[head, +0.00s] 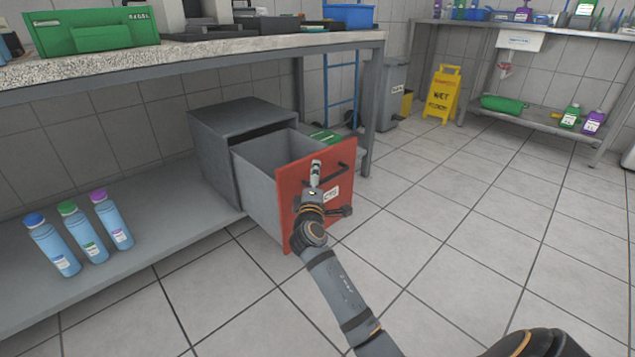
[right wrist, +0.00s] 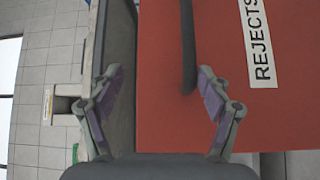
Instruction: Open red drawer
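The red drawer front (head: 292,194) belongs to a grey drawer that stands well out of its grey cabinet (head: 215,130) under the workbench. Its grey inside shows from above. The front carries a dark handle (head: 338,181) and a white label, read as "REJECTS" (right wrist: 258,42) in the right wrist view. My right gripper (head: 316,170) is at the front's upper part. In the right wrist view its fingers (right wrist: 160,105) are spread apart, with the dark handle bar (right wrist: 187,50) ahead between them and nothing visibly clamped. My left gripper is not in view.
Several bottles with coloured caps (head: 83,230) stand on the low shelf (head: 130,270) at left. The workbench top (head: 230,45) overhangs the cabinet, with a leg (head: 372,110) behind the drawer. A yellow wet-floor sign (head: 441,95) stands farther back. The tiled floor (head: 450,240) at right is clear.

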